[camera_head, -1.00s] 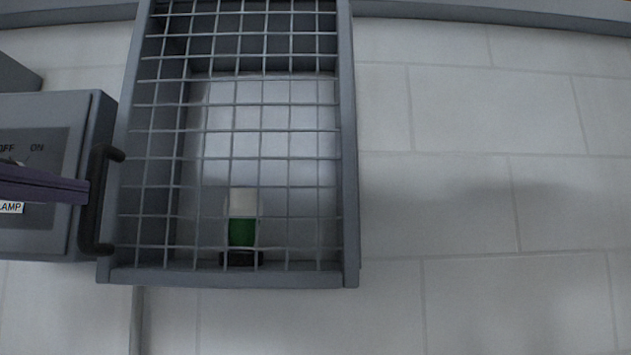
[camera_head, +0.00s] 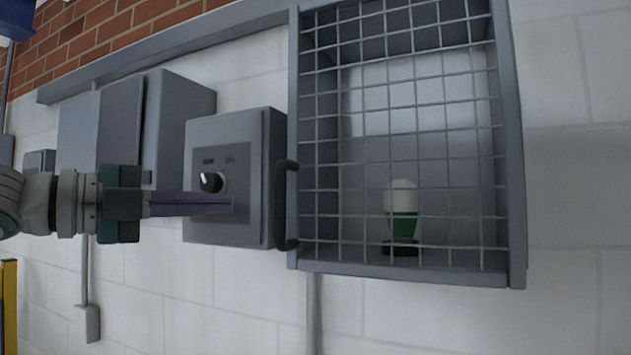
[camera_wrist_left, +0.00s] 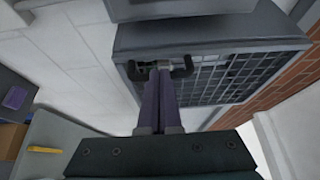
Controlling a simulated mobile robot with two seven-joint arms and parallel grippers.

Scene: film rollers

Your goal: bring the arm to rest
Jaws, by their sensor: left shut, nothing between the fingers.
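My left gripper (camera_head: 232,204) comes in from the left in the head view, with its long purple fingers shut and empty. Its tips are in front of the lower face of the grey switch box (camera_head: 226,233), below the black knob (camera_head: 211,182). I cannot tell whether they touch the box. In the left wrist view the shut fingers (camera_wrist_left: 160,75) point toward the caged box, overlapping its dark handle (camera_wrist_left: 184,66). My right gripper is not in view.
A grey wire-mesh cage (camera_head: 518,200) with a black handle (camera_head: 285,205) holds a white and green lamp (camera_head: 403,207). Larger grey boxes (camera_head: 165,125) are on the wall at left. The white block wall (camera_head: 577,190) at right is bare.

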